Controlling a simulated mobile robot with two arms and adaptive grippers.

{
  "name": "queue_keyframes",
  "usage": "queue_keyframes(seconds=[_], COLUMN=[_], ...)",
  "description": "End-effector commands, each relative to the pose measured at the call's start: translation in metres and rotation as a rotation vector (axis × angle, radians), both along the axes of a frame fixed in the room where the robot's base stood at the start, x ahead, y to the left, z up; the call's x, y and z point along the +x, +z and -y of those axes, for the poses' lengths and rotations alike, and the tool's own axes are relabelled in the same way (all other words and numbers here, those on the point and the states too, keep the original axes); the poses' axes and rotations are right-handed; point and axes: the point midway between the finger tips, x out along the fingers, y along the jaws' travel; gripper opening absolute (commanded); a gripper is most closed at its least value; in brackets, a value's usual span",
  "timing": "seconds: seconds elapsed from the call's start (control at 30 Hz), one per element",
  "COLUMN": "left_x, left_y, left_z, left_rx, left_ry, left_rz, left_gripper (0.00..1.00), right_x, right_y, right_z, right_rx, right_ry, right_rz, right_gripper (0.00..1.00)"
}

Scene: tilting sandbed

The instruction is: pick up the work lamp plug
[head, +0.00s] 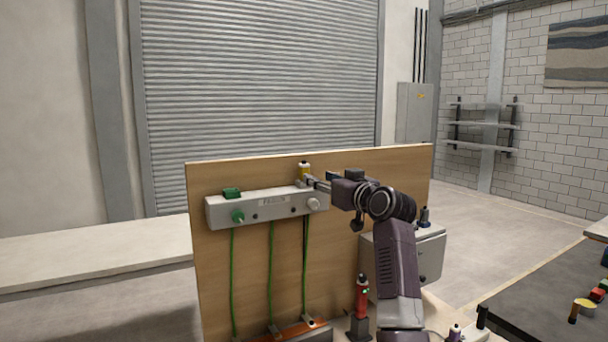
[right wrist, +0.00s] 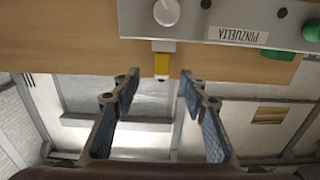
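A yellow plug-like piece with a grey base (head: 304,170) stands on the top edge of the grey socket box (head: 258,207), near its right end. A green piece (head: 232,193) sits on the same top edge further left. Neither bears a readable lamp label, so I cannot tell for certain which is the work lamp plug. My right gripper (head: 317,185) is open just right of the yellow piece. In the right wrist view, the yellow piece (right wrist: 161,66) appears ahead of the gap between the open, empty fingers (right wrist: 160,88). My left gripper is out of view.
The box is on an upright wooden board (head: 210,270); a green knob (head: 238,217) and a white knob (head: 313,204) are on its front. Green cables (head: 271,275) run down. A red tool (head: 361,297) stands below. A dark table (head: 545,310) is at right.

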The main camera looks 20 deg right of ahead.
Motion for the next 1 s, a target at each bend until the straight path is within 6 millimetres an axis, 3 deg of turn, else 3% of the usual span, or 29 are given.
queue_keyframes(seconds=[0.37, 0.6, 0.8, 1.0], left_x=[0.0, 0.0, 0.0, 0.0], left_y=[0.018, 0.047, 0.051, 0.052], left_z=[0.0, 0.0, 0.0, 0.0], left_rx=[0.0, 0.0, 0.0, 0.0], left_ry=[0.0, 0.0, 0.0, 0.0], left_rz=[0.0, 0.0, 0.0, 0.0], left_gripper=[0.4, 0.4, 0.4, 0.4], right_x=[0.028, 0.056, 0.072, 0.075], right_y=[0.005, 0.01, 0.006, 0.004], right_z=[-0.004, -0.01, -0.01, -0.01], right_rx=[0.002, 0.005, 0.001, 0.001], right_ry=[0.001, 0.003, 0.002, 0.001], right_rz=[0.001, -0.001, 0.0, 0.002], right_gripper=[0.4, 0.4, 0.4, 0.4])
